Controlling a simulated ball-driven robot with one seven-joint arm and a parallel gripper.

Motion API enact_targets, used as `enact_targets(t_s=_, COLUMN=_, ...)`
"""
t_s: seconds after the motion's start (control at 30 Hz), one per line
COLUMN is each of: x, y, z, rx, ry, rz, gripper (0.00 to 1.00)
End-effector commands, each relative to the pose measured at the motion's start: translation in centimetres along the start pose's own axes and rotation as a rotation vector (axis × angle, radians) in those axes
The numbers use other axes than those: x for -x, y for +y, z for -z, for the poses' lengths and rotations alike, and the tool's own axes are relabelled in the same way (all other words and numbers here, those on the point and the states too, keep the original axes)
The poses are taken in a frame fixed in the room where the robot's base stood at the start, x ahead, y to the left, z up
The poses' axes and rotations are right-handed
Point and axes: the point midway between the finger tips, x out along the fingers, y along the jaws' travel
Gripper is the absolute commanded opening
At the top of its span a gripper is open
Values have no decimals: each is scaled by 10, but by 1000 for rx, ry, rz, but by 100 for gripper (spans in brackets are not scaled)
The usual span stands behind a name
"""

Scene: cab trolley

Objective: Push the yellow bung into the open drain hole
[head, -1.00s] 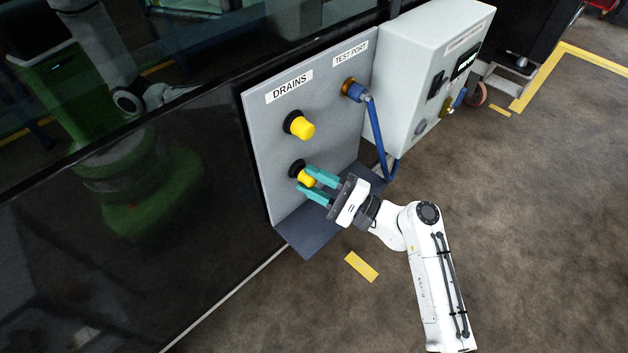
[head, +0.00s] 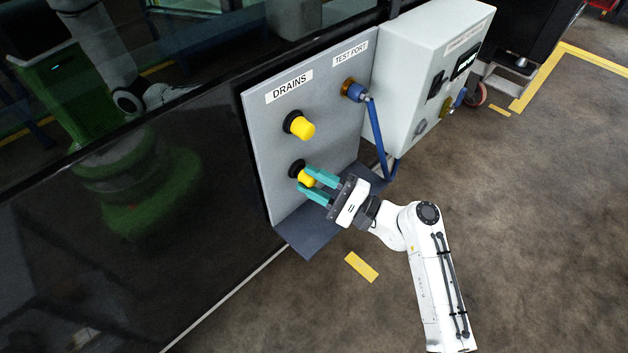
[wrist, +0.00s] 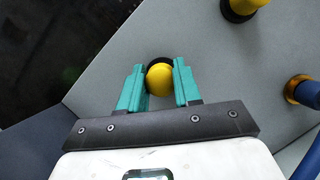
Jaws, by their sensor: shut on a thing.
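The yellow bung (head: 306,178) is at the lower drain hole (head: 297,168), a black ring on the grey panel (head: 262,130) under the DRAINS label. My gripper (head: 313,184) is shut on the bung, one teal finger on each side. In the wrist view the bung (wrist: 160,80) sits between the fingers (wrist: 160,86), with the black ring (wrist: 160,64) just behind it. How deep the bung sits in the hole is hidden. A second yellow bung (head: 302,128) sits in the upper drain hole.
A blue hose (head: 376,135) hangs from the brass test port (head: 349,87), right of the drains. A grey control box (head: 412,85) stands further right. A dark shelf (head: 312,232) juts out below the panel. The floor in front is open.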

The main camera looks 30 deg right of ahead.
Motion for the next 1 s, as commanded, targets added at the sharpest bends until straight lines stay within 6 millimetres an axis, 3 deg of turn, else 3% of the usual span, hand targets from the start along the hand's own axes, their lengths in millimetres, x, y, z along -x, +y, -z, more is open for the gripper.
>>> enact_targets(t_s=0.7, x=-9, y=0, z=4, rx=0, ry=-1, rz=0, gripper=6)
enact_targets(t_s=0.73, x=-9, y=0, z=4, rx=0, ry=-1, rz=0, gripper=36)
enact_targets(t_s=1.0, x=-9, y=0, z=4, rx=0, ry=0, rz=0, gripper=62)
